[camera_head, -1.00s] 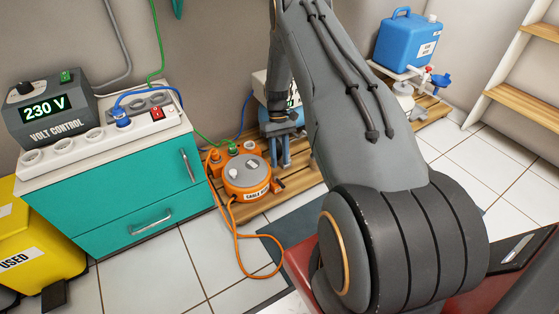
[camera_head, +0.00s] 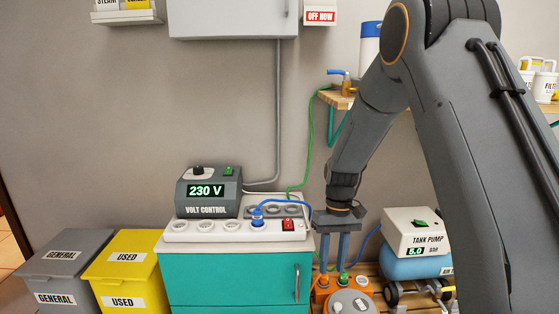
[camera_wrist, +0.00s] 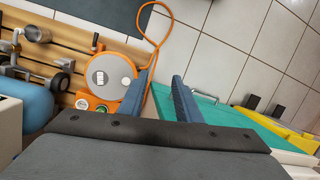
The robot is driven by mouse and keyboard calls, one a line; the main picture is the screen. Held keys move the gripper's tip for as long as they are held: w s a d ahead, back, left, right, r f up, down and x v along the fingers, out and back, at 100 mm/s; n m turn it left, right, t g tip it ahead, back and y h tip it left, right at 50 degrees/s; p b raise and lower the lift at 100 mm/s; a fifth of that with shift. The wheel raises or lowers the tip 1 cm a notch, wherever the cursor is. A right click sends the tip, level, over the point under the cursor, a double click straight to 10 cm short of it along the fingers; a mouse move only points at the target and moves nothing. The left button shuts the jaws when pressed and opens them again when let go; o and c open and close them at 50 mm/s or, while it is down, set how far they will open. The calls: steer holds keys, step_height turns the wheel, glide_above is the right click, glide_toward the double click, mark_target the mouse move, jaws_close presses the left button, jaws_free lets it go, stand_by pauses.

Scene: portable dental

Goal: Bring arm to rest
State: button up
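My arm reaches down from the right in the head view, with the gripper (camera_head: 332,266) pointing down. Its two blue fingers are parallel with a clear gap between them. In the wrist view my gripper (camera_wrist: 164,78) is also open, with only floor and cabinet seen beyond the gap. The orange cable reel (camera_head: 350,301) is below and close by in the head view. The reel shows left of the fingers in the wrist view (camera_wrist: 111,76). I cannot tell whether a finger touches it.
The teal cabinet (camera_head: 238,281) stands left of the gripper, bearing the power strip (camera_head: 220,237) and volt control box (camera_head: 208,192). The tank pump (camera_head: 417,235) is right of it. A wall shelf (camera_head: 338,98) is near my forearm. Yellow (camera_head: 127,269) and grey bins (camera_head: 66,264) stand left.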

steer(key=s+a+r+n+t, duration=0.1)
steer(key=s+a+r+n, duration=0.1)
steer(key=s+a+r, duration=1.05)
steer(key=s+a+r+n+t+y, duration=0.1)
steer(key=s+a+r, duration=0.1)
steer(key=s, duration=0.8)
steer(key=s+a+r+t, duration=0.1)
steer(key=s+r, duration=0.1)
steer(key=s, duration=0.7)
steer(key=d+r+m+h+p, duration=0.1)
steer(key=d+r+m+p, duration=0.2)
steer(key=d+r+p, duration=0.7)
steer(key=d+r+m+p, duration=0.2)
steer(key=d+r+p, duration=0.8)
steer(key=p, duration=1.4)
step_height(320, 180, up, 5)
steer(key=shift+s+r+m+h, duration=0.1)
steer(key=shift+s+m+h, duration=0.05)
steer(key=shift+m+h, duration=0.25)
